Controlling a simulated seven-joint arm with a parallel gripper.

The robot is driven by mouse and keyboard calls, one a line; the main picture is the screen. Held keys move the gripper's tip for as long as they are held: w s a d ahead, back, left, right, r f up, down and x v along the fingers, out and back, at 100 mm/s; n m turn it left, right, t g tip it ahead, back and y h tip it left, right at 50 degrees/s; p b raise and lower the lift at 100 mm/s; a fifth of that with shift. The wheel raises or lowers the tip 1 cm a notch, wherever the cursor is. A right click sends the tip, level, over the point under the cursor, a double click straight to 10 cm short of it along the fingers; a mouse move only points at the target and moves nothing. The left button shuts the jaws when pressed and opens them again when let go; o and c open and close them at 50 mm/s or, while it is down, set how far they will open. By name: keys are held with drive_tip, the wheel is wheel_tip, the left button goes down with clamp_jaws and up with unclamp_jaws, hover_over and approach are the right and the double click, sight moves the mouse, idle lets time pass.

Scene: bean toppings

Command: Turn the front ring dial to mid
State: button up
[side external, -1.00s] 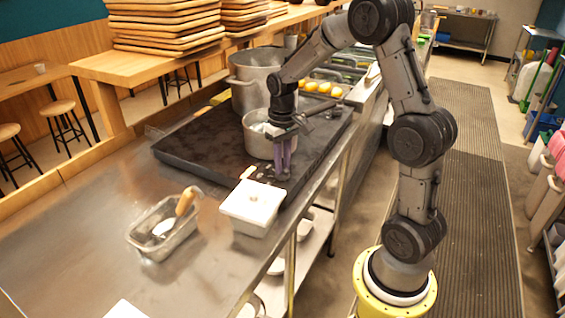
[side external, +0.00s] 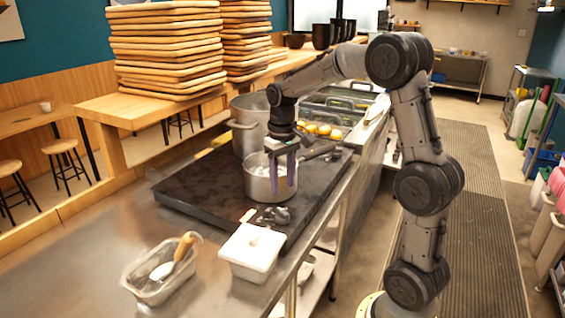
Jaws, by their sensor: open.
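The black cooktop (side external: 190,188) lies on the steel counter. Small dark dial parts (side external: 272,215) sit at its near edge, just behind the white lidded container; at this size I cannot tell the front ring dial's setting. My gripper (side external: 282,188) points down with its two purple fingers apart and empty. In the picture it overlaps the front of the small pot (side external: 256,186), above and slightly right of the dial parts, and appears clear of them. Whether the fingers touch the pot I cannot tell.
A white lidded container (side external: 250,254) stands close in front of the dials. A metal tin (side external: 150,288) with a wooden-handled scoop (side external: 184,246) is at the front left. A large pot (side external: 245,108) stands behind the small pot, whose handle points right. The left counter is clear.

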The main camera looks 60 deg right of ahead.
wheel_tip(320, 180, up, 6)
drive_tip(key=shift+f, duration=0.1)
idle(0.4)
drive_tip(key=s+a+r+n+t, duration=0.3)
drive_tip(key=s+a+r, duration=0.45)
drive_tip(key=a, duration=0.35)
drive_tip(key=s+a+f+n+t, duration=0.1)
drive_tip(key=s+a+f, duration=0.3)
drive_tip(key=s+f, duration=0.4)
drive_tip(key=s+t, duration=0.1)
drive_tip(key=s, duration=0.2)
drive_tip(key=shift+a+f+n+t, duration=0.15)
drive_tip(key=shift+f+n+t, duration=0.05)
drive_tip(key=shift+n+t, duration=0.1)
